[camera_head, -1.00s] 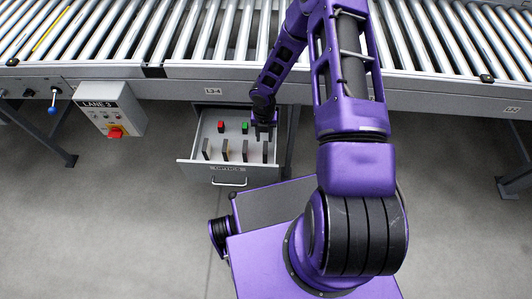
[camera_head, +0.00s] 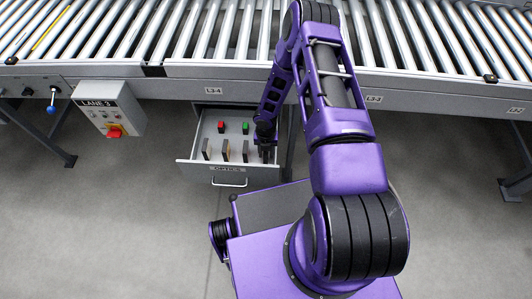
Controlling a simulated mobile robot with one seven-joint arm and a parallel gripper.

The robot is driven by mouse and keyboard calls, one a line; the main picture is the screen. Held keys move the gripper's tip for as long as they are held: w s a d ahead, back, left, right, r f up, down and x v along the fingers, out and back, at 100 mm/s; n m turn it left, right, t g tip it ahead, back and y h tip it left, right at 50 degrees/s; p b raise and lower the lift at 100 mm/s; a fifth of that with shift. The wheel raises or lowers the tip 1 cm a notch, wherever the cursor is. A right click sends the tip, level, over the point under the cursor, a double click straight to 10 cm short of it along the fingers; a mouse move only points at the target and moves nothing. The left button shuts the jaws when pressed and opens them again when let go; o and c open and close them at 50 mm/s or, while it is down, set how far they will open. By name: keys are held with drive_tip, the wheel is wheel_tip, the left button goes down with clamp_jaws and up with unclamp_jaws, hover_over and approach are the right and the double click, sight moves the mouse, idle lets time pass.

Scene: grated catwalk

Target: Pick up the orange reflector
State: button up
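An open drawer (camera_head: 182,157) labelled "OPTICS" holds a row of thin upright dark plates. The left plate (camera_head: 205,148), a second plate (camera_head: 226,151) and a third plate (camera_head: 245,151) show, the second with a faint tan-orange tint at its edge. No plainly orange reflector can be made out at this size. A red block (camera_head: 221,127) and a green block (camera_head: 245,128) lie behind the row. My gripper (camera_head: 266,153) points down inside the drawer at the right end of the row, covering that spot. Whether its fingers are open or hold a plate is too small to tell.
The drawer hangs under a roller conveyor (camera_head: 180,73), whose frame lies just behind it. A grey "LANE 3" control box (camera_head: 108,112) with a red knob is at the left. Table legs stand on both sides.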

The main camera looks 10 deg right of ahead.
clamp_jaws()
drive_tip(key=shift+r, duration=0.1)
